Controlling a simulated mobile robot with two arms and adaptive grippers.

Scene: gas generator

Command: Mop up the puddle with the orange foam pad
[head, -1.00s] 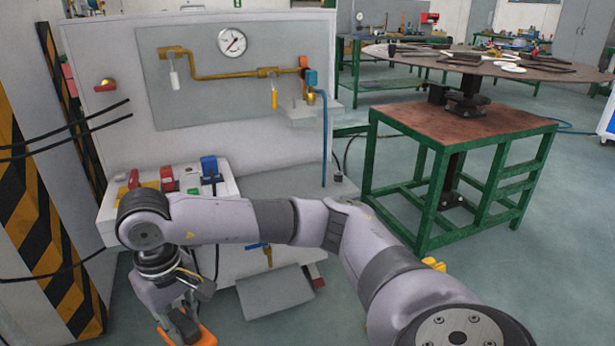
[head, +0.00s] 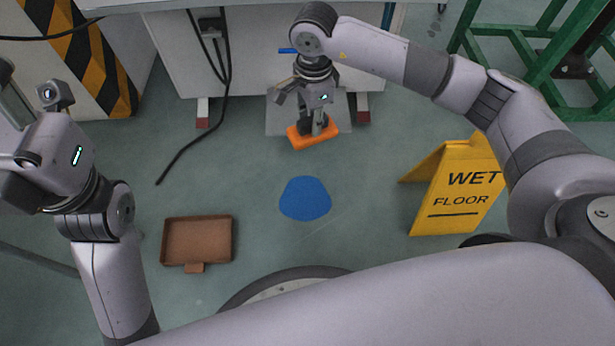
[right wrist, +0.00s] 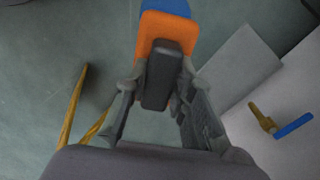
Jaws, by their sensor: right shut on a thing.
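The puddle (head: 305,198) is a flat blue patch on the green-grey floor in the middle of the head view. My right gripper (head: 318,126) points down and is shut on the dark handle of the orange foam pad (head: 300,139). The pad is just beyond the puddle in the head view, and a floor gap shows between them. In the right wrist view the handle (right wrist: 161,82) is between the fingers, and the orange pad (right wrist: 165,32) shows behind it with blue puddle (right wrist: 167,5) past it. My left arm shows at the left, but its fingers are not visible.
A brown tray (head: 197,242) lies on the floor left of the puddle. A yellow wet floor sign (head: 455,190) stands to the right. A grey plate (head: 280,118) and the white bench (head: 250,70) are behind the pad. A black cable (head: 195,145) trails on the floor.

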